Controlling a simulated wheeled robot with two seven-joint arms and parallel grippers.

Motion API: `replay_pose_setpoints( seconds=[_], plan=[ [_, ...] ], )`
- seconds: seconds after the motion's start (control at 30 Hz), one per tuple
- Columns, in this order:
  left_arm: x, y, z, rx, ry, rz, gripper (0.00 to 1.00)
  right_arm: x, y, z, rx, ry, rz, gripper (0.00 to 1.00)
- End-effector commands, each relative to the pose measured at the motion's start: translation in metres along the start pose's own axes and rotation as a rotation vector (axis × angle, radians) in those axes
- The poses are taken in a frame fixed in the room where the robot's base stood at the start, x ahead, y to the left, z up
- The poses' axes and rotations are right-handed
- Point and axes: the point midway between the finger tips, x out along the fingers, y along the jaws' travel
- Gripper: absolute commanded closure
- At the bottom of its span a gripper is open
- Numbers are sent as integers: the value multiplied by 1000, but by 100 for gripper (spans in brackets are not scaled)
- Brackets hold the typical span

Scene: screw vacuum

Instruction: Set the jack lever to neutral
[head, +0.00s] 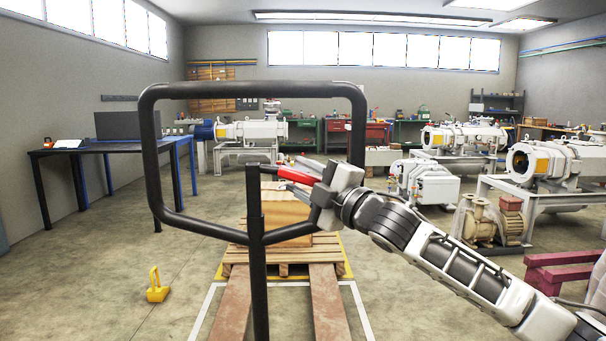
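The black jack handle (152,150) stands upright close in front of me as a large rounded loop on a post (257,250). A small red part (297,175), which looks like the jack lever, is beside the top of the post, inside the loop. My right gripper (299,183) reaches in from the right across the loop's right side. Its grey fingers are at the red part and point left. I cannot tell whether they are closed on it or only around it. The lever's exact position is hard to read. My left gripper is not in view.
Beyond the handle, a wooden pallet (235,255) carries a wooden box (288,212), with the jack's brown forks (325,300) in front. A yellow object (157,286) is on the floor at left. Pumps (425,182) stand at right. The left floor is mostly clear.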

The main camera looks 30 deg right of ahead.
Motion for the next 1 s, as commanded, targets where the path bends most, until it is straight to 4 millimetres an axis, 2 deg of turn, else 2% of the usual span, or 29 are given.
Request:
replay_pose_setpoints(
  seconds=[0.27, 0.37, 0.4, 0.43, 0.63, 0.9, 1.0],
  plan=[
    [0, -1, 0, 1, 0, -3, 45, 1, 0, 0, 0, 0, 0, 60],
    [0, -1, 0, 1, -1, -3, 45, 1, 0, 0, 0, 0, 0, 85],
    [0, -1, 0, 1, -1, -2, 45, 1, 0, 0, 0, 0, 0, 96],
    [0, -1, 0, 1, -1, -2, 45, 1, 0, 0, 0, 0, 0, 100],
    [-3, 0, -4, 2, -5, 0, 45, 2, 3, -1, -8, 0, -7, 100],
    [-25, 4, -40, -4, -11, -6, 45, 6, 21, -4, -92, -1, -92, 100],
    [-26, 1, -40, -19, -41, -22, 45, 7, 25, -5, -126, -1, -127, 100]
  ],
)
